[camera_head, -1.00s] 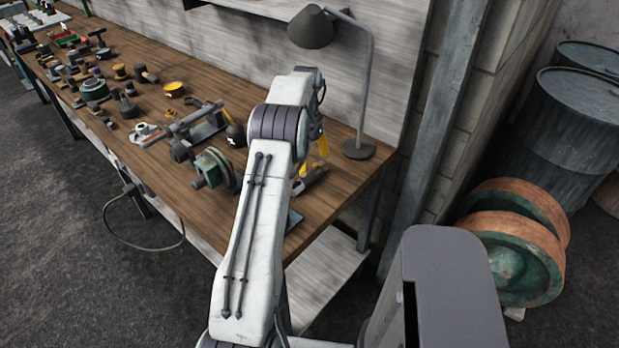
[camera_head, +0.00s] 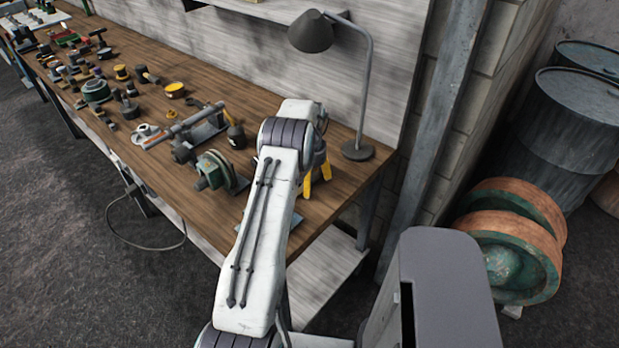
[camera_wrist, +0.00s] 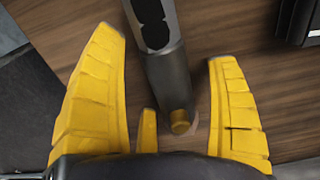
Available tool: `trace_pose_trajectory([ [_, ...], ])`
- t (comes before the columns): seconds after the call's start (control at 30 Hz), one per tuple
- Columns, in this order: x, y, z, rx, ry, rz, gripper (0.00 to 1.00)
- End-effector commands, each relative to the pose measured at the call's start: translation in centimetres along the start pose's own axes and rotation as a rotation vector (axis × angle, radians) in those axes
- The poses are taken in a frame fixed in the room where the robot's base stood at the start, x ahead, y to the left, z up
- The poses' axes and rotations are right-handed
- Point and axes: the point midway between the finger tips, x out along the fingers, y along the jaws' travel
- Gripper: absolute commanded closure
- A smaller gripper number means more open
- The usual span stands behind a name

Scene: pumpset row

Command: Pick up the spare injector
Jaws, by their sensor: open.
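The spare injector appears to be the grey metal cylinder (camera_wrist: 168,75) with dark slots and a yellow end, lying on the wooden bench in the wrist view. My gripper (camera_wrist: 166,52) is open, with one yellow finger on each side of the cylinder. There is a gap between the cylinder and each finger, and the near yellow end lies close to the right finger. Whether the fingertips touch the bench is unclear. In the head view, my gripper (camera_head: 317,181) is at the right end of the bench. My arm hides the injector there.
The workbench (camera_head: 290,235) carries a green pump-like part (camera_head: 212,172), a grey clamp-like tool (camera_head: 200,128) and several smaller parts to the left. A desk lamp (camera_head: 358,152) stands close behind my gripper. Dark blocks border the wrist view at left and upper right.

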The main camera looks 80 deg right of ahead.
Motion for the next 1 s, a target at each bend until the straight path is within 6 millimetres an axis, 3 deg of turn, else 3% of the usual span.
trace_pose_trajectory([
  [0.2,0.05,0.00,-0.01,0.000,0.000,0.000,0.18],
  [0.9,0.03,0.00,-0.01,0.000,0.000,0.000,0.80],
  [1.0,0.05,0.01,0.00,0.000,0.000,0.000,0.86],
])
